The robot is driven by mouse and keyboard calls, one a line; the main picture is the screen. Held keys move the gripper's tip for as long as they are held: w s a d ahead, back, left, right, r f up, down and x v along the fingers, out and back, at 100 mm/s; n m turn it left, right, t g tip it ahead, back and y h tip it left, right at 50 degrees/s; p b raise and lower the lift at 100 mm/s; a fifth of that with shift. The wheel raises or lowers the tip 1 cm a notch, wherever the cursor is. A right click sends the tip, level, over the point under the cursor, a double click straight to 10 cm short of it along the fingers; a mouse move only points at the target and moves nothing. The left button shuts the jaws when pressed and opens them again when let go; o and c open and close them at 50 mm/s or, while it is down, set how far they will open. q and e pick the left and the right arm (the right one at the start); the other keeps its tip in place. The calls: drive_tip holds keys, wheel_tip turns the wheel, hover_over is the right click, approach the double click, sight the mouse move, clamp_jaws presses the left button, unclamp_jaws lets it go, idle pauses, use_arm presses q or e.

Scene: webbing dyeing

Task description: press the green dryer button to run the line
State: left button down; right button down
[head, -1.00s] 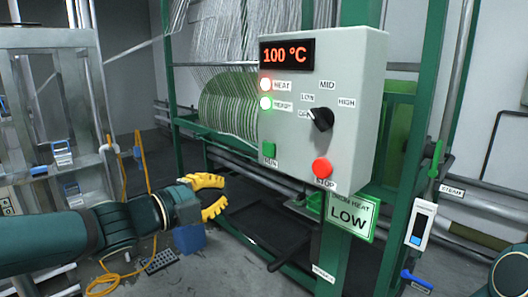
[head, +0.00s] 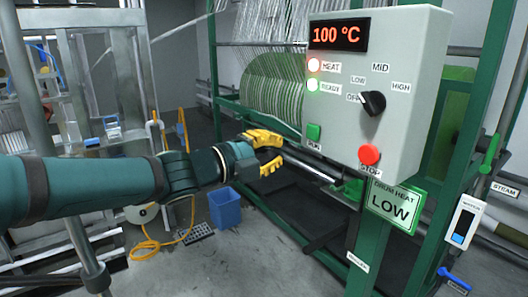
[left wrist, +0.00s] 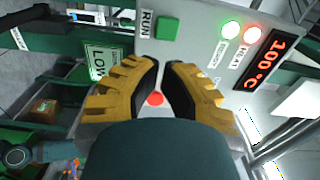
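The green button (head: 313,132), labelled RUN, sits at the lower left of the grey control box (head: 400,55). In the left wrist view the green button (left wrist: 168,27) lies just beyond the fingertips. My left gripper (head: 276,154), with yellow fingers, is left of and slightly below the button in the head view, apart from it. In the left wrist view my left gripper (left wrist: 163,66) is partly open, with a narrow gap between the fingertips and nothing held. My right gripper is not in view.
A red STOP button (head: 369,154) and a black knob (head: 373,103) are on the same box. The display (head: 338,35) reads 100 °C, and red and green lamps are lit. A DRUM HEAT LOW sign (head: 394,208) hangs below. A blue bin (head: 225,208) stands on the floor.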

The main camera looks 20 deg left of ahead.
sight(314, 138)
use_arm(q)
drive_tip(key=x, duration=0.9)
drive_tip(key=shift+w+d, duration=0.1)
